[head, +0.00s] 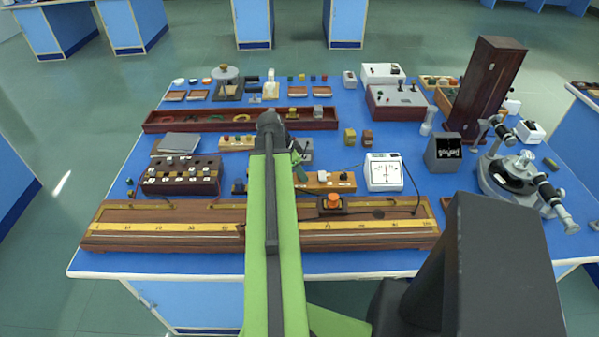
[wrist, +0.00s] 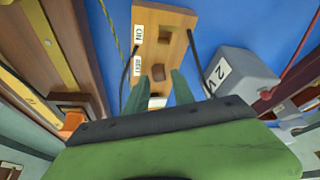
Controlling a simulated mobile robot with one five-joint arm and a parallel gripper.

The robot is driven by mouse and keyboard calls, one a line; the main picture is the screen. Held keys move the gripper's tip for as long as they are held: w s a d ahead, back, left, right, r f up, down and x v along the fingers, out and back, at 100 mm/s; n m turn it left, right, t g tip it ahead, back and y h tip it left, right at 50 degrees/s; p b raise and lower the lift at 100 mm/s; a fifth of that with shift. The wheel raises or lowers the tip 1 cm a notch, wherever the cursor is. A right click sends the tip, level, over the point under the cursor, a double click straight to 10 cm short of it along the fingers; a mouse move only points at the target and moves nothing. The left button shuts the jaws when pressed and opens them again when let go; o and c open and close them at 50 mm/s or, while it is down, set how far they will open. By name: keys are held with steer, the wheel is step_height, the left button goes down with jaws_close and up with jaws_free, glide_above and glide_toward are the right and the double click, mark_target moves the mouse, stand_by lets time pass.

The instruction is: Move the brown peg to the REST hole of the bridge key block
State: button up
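The bridge key block (wrist: 178,55) is light wood with white ON and REST labels along its left edge in the wrist view. It seems to be the wooden block (head: 318,188) beside my gripper in the head view. A brown peg-like piece (wrist: 157,73) shows beside the REST label; how deep it sits I cannot tell. A dark recess (wrist: 166,39) shows beside the ON label. My gripper (wrist: 168,78) has its two green fingers apart, with the tips over the block near the brown piece. I see nothing gripped. The gripper also shows, partly hidden by my arm, in the head view (head: 299,165).
A grey box labelled 2V (wrist: 240,72) stands right of the block, with dark cables nearby. A long wooden metre bridge (head: 375,229) with an orange-knobbed slider (head: 333,201) lies in front. A white meter (head: 384,172) and a dark plug box (head: 182,176) flank the block.

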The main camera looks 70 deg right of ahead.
steer(key=shift+o, duration=1)
steer(key=p+v, duration=1.6)
steer(key=v, duration=0.1)
steer(key=shift+r, duration=0.25)
steer(key=shift+s, duration=0.1)
